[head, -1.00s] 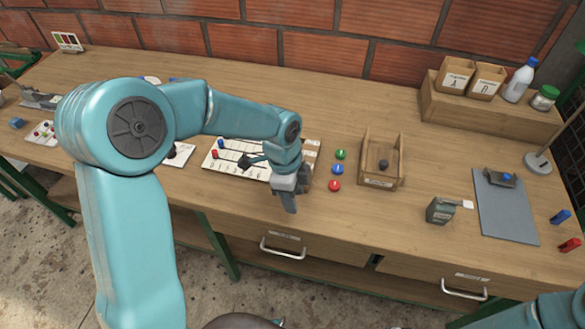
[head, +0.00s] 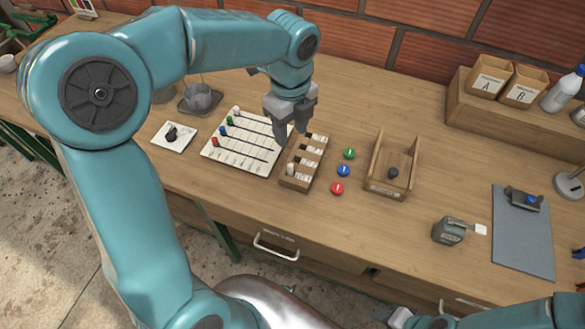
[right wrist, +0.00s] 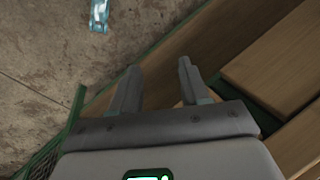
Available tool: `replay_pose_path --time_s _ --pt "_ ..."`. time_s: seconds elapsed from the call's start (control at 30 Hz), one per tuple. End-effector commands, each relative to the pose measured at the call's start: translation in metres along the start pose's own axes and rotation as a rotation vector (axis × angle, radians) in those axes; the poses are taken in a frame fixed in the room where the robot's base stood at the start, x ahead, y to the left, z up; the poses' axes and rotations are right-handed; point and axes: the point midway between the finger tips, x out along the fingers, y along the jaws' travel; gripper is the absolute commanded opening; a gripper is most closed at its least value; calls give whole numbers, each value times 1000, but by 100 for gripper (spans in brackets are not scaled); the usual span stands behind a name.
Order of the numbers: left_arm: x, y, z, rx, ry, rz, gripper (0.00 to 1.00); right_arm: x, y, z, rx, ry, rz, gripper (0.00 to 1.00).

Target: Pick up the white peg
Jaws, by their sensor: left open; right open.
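A small white peg (head: 236,111) stands at the far left corner of the white lined board (head: 240,165) in the head view, at the end of a row with green (head: 229,120), blue (head: 223,130) and red (head: 214,142) pegs. Another pale upright piece (head: 291,168) shows at the near end of the slotted wooden rack (head: 300,184). My left gripper (head: 291,127) is open and empty, fingers pointing down, between the board's right side and the rack's far end, right of the white peg. My right gripper (right wrist: 157,85) is open and empty over the floor and bench edge.
Green, blue and red buttons (head: 343,170) lie right of the rack, beside an open wooden box (head: 389,188) holding a dark knob. The bench front is clear.

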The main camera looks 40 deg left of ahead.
Motion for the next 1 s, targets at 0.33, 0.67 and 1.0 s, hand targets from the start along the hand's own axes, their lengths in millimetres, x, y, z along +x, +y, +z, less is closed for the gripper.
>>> replay_pose_path --time_s 0.33,0.67,1.0 --pt "73 2 -1 -2 0 3 47 5 2 0 0 0 0 45" --pt "110 1 2 -2 2 5 47 2 1 0 0 0 0 45" --pt "133 -1 2 -2 2 0 47 3 1 0 0 0 0 45"
